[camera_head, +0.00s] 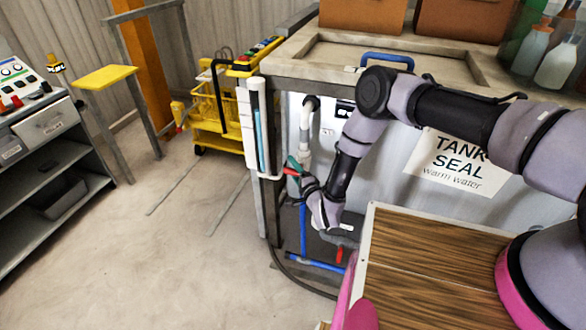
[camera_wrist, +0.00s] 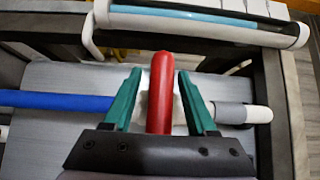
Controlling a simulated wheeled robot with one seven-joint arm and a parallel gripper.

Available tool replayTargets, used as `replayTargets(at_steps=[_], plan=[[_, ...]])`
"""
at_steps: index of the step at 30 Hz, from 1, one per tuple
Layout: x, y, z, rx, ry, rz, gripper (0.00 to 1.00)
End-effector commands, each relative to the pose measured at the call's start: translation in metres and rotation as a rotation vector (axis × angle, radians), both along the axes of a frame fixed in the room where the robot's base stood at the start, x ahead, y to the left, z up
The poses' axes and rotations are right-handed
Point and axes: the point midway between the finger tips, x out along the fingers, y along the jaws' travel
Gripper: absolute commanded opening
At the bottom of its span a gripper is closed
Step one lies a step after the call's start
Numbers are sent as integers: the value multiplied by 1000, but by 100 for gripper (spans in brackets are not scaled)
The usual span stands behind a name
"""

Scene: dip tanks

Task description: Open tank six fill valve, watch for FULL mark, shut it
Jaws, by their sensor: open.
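My gripper (camera_wrist: 160,78) is open, with one green finger on each side of a red lever handle (camera_wrist: 160,95). Small gaps show between the handle and both fingers. The handle stands in front of a pipe that is blue at left and white and grey at right. In the head view my gripper (camera_head: 294,166) is at the tank's front left corner, beside white pipework. The sight tube (camera_head: 261,135) on that corner holds a blue column with clear tube above it. No FULL mark is readable. The tank (camera_head: 400,150) carries a sign partly hidden by my arm.
A second red handle (camera_head: 340,254) sits low by a blue pipe (camera_head: 315,263). A wood-topped surface (camera_head: 430,270) is at the lower right. A yellow cart (camera_head: 215,115) stands behind the tank corner. The floor at left is clear.

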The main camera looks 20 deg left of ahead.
Motion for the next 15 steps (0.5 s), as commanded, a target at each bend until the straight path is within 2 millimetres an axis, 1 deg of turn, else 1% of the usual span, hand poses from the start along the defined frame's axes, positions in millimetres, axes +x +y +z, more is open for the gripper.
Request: replayTargets(at_steps=[5, 6, 8, 9, 10, 11, 15], plan=[[0, 0, 0, 0, 0, -1, 57], [0, 0, 0, 0, 0, -1, 54], [0, 0, 0, 0, 0, 0, 31], [0, 0, 0, 0, 0, -1, 15], [0, 0, 0, 0, 0, -1, 4], [0, 0, 0, 0, 0, -1, 0], [0, 0, 0, -1, 1, -1, 0]])
